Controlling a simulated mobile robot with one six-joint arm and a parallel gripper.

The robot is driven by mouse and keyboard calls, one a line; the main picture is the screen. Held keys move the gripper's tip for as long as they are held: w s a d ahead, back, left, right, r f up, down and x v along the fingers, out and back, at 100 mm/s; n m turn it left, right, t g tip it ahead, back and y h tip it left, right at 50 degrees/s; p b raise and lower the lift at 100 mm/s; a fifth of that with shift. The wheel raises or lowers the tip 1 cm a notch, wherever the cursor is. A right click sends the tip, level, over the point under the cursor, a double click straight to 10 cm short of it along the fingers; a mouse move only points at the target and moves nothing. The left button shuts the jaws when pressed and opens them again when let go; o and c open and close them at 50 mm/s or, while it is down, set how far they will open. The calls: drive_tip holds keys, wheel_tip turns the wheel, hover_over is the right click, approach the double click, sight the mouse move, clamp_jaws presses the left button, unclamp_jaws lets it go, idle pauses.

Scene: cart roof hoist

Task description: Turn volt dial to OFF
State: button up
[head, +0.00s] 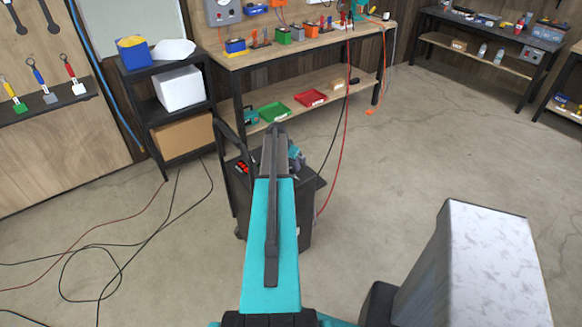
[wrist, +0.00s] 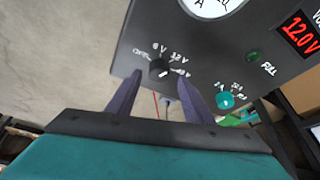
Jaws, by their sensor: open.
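The volt dial (wrist: 159,70) is a small black knob on a dark panel (wrist: 210,55) in the wrist view. Small white marks ring it, with V labels at its top and upper right and a blurred label at its left. I cannot tell which mark it points to. My gripper (wrist: 160,76) is open, with its two dark fingers on either side of the knob in the picture. I cannot tell whether they touch it or stop short of it. In the head view my arm hides the fingertips and most of the panel.
In the head view, a dark cart (head: 310,185) stands before a workbench (head: 300,45). Cables (head: 95,235) lie on the floor at left.

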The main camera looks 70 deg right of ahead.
sight(293, 170)
drive_tip(key=shift+p+x, duration=0.35)
drive_tip(key=shift+x, duration=1.05)
